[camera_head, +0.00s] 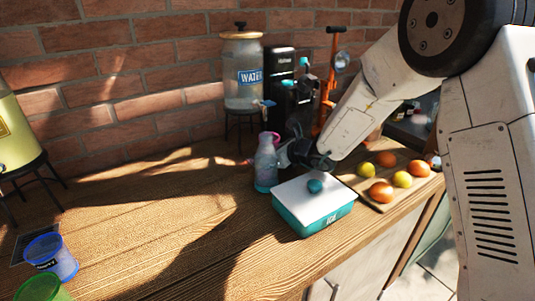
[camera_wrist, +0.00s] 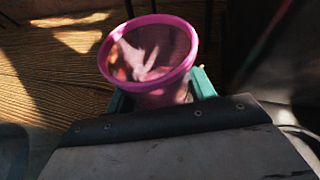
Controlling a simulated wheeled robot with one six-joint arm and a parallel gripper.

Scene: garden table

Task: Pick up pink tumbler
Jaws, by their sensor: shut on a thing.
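The pink tumbler (camera_wrist: 150,60) fills the top middle of the wrist view, its round pink rim facing the camera. My gripper (camera_wrist: 163,92) has its teal fingers on both sides of the tumbler, shut on it below the rim. In the head view my gripper (camera_head: 284,154) is beside a pale, bottle-like shape with a pink top (camera_head: 270,136), left of the arm. The tumbler's body is mostly hidden there, and I cannot tell whether its base touches the table.
A teal ice box (camera_head: 313,208) with a white lid stands just in front of my gripper. A board of fruit (camera_head: 390,190) lies right. A water dispenser (camera_head: 243,80) stands behind. Blue (camera_head: 52,256) and green (camera_head: 42,289) tumblers are front left. The table's middle left is clear.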

